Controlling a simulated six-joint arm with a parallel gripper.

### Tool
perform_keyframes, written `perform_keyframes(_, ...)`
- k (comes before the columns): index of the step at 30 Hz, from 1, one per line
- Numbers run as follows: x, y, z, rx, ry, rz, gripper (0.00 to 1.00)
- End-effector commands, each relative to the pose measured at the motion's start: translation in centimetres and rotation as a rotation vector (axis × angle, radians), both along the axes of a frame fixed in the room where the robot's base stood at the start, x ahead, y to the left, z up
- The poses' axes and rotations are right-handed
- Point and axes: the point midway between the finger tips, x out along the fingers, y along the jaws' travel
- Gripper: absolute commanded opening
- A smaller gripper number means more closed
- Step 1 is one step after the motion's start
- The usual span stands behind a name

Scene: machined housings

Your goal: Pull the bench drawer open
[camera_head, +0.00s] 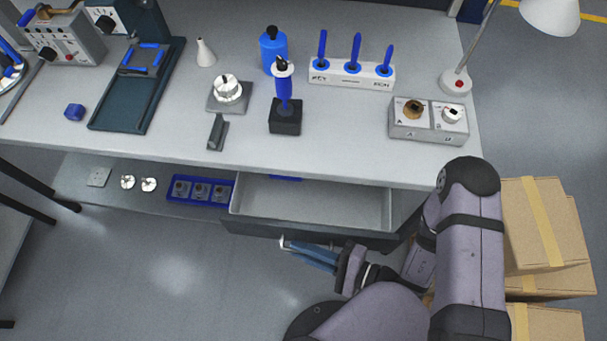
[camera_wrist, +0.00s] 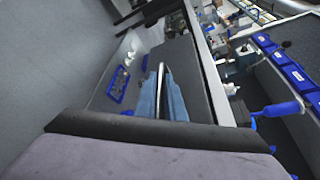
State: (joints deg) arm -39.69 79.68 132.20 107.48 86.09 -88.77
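The bench drawer (camera_head: 312,204) stands pulled out from under the bench top. Its light grey inside looks empty, apart from a bit of blue at the back edge. Its dark front (camera_head: 265,231) faces my arm. My gripper (camera_head: 290,246) is at the drawer front, with its blue fingers closed around the pale metal handle (camera_head: 284,242). In the wrist view the fingers (camera_wrist: 163,82) lie close on both sides of the bright handle bar (camera_wrist: 161,75).
A lower shelf (camera_head: 80,189) left of the drawer holds a blue tray (camera_head: 171,196) and small metal parts. The bench top (camera_head: 340,130) carries fixtures, blue-handled tools and a lamp (camera_head: 455,82). Cardboard boxes (camera_head: 535,230) stand right of my arm. The floor in front is clear.

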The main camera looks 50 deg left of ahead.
Motion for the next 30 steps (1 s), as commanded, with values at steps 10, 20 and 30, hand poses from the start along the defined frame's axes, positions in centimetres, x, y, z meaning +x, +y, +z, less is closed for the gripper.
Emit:
perform_keyframes(10, -2.7, -2.7, -0.1, -0.005, 0.006, 0.000, 0.00)
perform_keyframes(20, -2.9, -2.9, 0.0, 0.000, -0.001, 0.001, 0.12)
perform_keyframes(30, -2.9, -2.9, 0.0, 0.000, -0.001, 0.000, 0.17)
